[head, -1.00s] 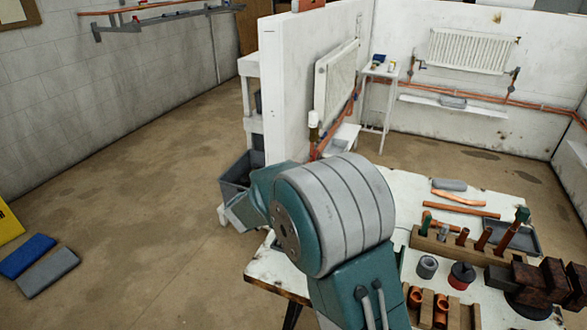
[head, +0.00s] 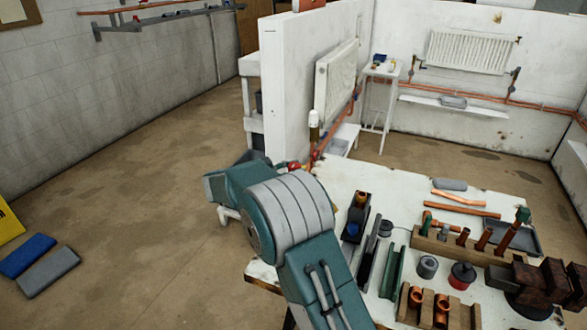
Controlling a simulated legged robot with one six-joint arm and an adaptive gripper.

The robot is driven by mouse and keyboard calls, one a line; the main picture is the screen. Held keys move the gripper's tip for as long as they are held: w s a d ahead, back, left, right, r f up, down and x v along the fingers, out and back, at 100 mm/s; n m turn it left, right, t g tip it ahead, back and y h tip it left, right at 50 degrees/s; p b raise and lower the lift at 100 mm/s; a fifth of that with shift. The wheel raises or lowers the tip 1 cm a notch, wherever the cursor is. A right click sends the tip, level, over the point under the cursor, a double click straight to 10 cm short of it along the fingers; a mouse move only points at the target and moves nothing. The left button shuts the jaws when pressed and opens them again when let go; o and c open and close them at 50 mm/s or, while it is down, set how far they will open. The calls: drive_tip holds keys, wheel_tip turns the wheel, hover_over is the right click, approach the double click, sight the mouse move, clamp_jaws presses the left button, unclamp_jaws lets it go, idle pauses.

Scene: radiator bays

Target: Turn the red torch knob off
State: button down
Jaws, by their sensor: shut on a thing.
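My arm's grey and teal links fill the lower middle of the head view. My gripper is not visible; the arm links hide that area. Two small red parts show just beyond the arm, one a red fitting (head: 294,165) by the bench's far left corner and one a red piece (head: 315,155) beside the copper pipe. They are too small to tell whether either is the torch knob. No torch can be clearly made out.
The white workbench (head: 345,178) holds a dark holder with a blue part (head: 353,229), metal channels (head: 392,272), a wooden pipe rack (head: 440,245) and a red-and-black tin (head: 462,276). A white partition (head: 288,80) stands behind.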

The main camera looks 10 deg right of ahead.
idle(0.4)
drive_tip(key=shift+c, duration=1.4)
unclamp_jaws()
drive_tip(key=s+a, duration=0.2)
drive_tip(key=a, duration=1)
